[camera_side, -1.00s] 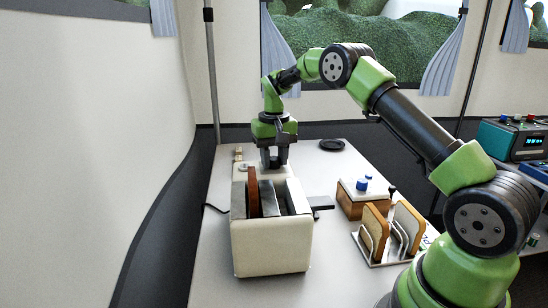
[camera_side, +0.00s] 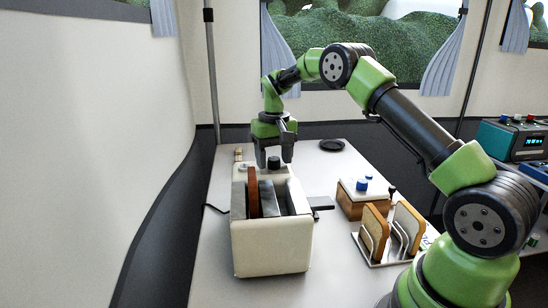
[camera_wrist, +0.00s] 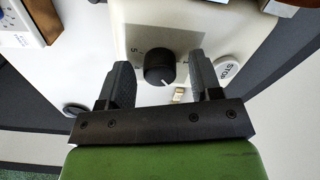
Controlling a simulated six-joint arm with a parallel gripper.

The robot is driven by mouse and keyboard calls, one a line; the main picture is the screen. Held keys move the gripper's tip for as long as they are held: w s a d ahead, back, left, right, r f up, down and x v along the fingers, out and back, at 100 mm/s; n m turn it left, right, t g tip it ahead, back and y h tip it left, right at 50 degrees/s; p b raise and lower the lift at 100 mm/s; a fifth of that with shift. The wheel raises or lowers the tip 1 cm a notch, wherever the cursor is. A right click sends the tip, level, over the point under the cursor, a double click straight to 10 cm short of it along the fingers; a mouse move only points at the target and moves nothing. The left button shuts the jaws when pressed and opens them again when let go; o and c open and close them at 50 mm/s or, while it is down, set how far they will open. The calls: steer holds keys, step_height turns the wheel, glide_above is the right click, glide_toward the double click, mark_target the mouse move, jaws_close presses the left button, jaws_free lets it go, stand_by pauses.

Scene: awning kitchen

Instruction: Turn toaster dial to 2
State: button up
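The cream toaster (camera_side: 270,246) stands on the table, with a dark brown bread slice (camera_side: 253,195) in one slot. Its black dial (camera_side: 274,163) is at the far end, and shows in the wrist view (camera_wrist: 159,66) with a white pointer mark aimed toward the picture's lower right. A "5" is printed left of the dial and a "1" right of it; other numbers are hidden or unreadable. My gripper (camera_side: 273,150) is open above the dial. In the wrist view the fingers of my gripper (camera_wrist: 161,70) lie on either side of the dial, with gaps on both sides.
A white STOP button (camera_wrist: 229,70) is right of the dial. A wooden box with blue knobs (camera_side: 356,196) and a rack (camera_side: 384,254) holding bread slices stand right of the toaster. A black round object (camera_side: 332,145) lies behind. The table between is clear.

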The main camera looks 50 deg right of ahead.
mark_target(274, 159)
step_height(274, 159, up, 9)
steer(key=shift+r, duration=0.45)
stand_by(0.6)
steer(key=s+a+r+n+t, duration=0.2)
steer(key=s+a+r+t, duration=0.1)
steer(key=s+a+r, duration=0.65)
steer(key=s+a+f+t+y, duration=0.1)
steer(key=s+a+t, duration=0.1)
steer(key=s, duration=0.6)
steer(key=s+a+f+t+y, duration=0.1)
steer(key=s+a, duration=0.3)
steer(key=s, duration=0.4)
steer(key=shift+a+f+t, duration=0.3)
steer(key=shift+f+t, duration=0.3)
steer(key=shift+f, duration=0.15)
